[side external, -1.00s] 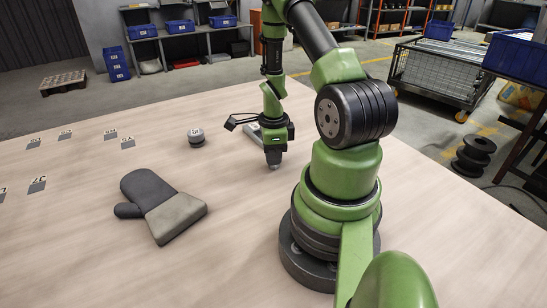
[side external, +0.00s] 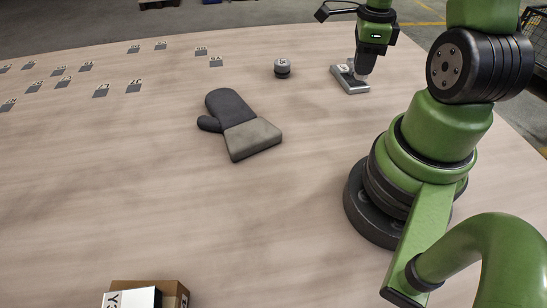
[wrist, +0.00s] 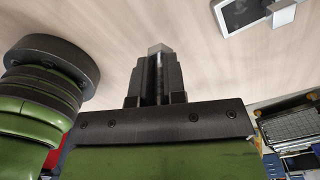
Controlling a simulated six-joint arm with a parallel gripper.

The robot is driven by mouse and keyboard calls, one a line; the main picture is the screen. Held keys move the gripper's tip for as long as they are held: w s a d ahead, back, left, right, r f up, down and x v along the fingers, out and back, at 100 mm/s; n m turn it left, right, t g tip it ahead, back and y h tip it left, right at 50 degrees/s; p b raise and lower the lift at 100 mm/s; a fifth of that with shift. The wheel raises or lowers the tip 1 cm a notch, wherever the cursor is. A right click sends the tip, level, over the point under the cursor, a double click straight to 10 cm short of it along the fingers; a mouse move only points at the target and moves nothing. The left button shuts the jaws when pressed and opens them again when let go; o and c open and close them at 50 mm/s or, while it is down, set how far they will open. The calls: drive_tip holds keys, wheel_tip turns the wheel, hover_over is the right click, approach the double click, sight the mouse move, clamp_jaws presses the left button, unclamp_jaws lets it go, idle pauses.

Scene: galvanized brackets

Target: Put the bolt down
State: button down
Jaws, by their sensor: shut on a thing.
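My gripper (wrist: 155,82) is shut on the bolt (wrist: 160,48) in the wrist view. The grey end of the bolt shows just past the fingertips, and the rest is mostly hidden between the fingers. In the side external view my gripper (side external: 361,74) points down close to a galvanized bracket (side external: 344,82) lying on the table. The bracket also shows at the top right of the wrist view (wrist: 236,17), apart from the fingers. The side view is too small to tell whether the bolt touches anything.
A dark round object with a white label (side external: 282,67) stands left of the bracket. A grey glove (side external: 238,124) lies mid-table. Several label tags (side external: 134,87) are at the left, and an open box (side external: 176,290) is at the bottom edge.

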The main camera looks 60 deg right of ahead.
drive_tip(key=w+a+n, duration=0.5)
drive_tip(key=w+a, duration=0.2)
drive_tip(key=a, duration=0.3)
drive_tip(key=n, duration=1.4)
approach(258, 233)
wheel_tip(258, 233, down, 6)
drive_tip(key=shift+r, duration=0.1)
drive_tip(key=c, duration=1.5)
unclamp_jaws()
drive_tip(key=shift+f, duration=0.2)
drive_tip(key=o, duration=0.3)
